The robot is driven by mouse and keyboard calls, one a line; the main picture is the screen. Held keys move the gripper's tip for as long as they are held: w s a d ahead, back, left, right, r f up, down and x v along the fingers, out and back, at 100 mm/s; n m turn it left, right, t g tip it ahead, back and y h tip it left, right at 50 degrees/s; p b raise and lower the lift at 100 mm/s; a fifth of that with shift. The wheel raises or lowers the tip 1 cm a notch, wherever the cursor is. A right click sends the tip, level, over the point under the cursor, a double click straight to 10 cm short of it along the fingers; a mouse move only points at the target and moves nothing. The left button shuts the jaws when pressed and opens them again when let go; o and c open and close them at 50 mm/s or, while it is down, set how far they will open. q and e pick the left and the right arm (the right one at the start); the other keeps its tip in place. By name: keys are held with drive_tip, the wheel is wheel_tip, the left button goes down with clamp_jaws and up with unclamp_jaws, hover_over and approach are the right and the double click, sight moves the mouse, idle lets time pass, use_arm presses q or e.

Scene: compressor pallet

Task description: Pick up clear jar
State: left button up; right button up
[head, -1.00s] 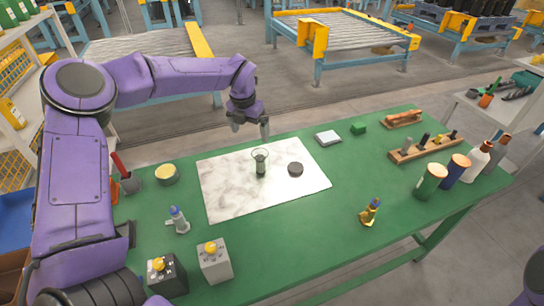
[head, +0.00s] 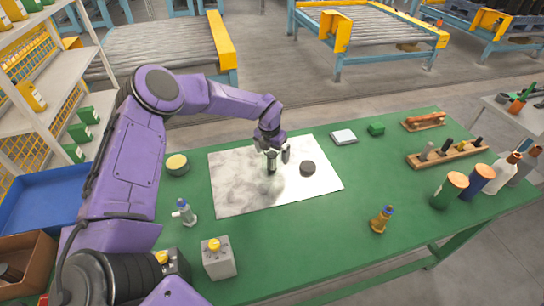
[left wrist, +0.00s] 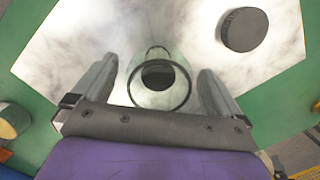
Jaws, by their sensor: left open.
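The clear jar (head: 271,167) stands on the white marble mat (head: 232,190) on the green table. In the head view my left gripper partly hides it. In the left wrist view the jar (left wrist: 160,82) shows from above, with a round rim and something dark inside. My left gripper (head: 277,155) is open, pointing down at the jar. In the left wrist view its two fingers (left wrist: 158,85) lie on either side of the jar, with a gap on both sides. My right gripper is not in view.
A dark round lid (head: 307,168) lies on the mat right of the jar. A yellow-topped round tin (head: 177,165) and a small bottle (head: 185,213) stand to the left. A brass piece (head: 381,220) and several bottles stand to the right. The table's middle right is clear.

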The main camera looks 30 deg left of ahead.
use_arm(q)
drive_tip(key=shift+f, duration=0.15)
drive_tip(key=c, duration=1.1)
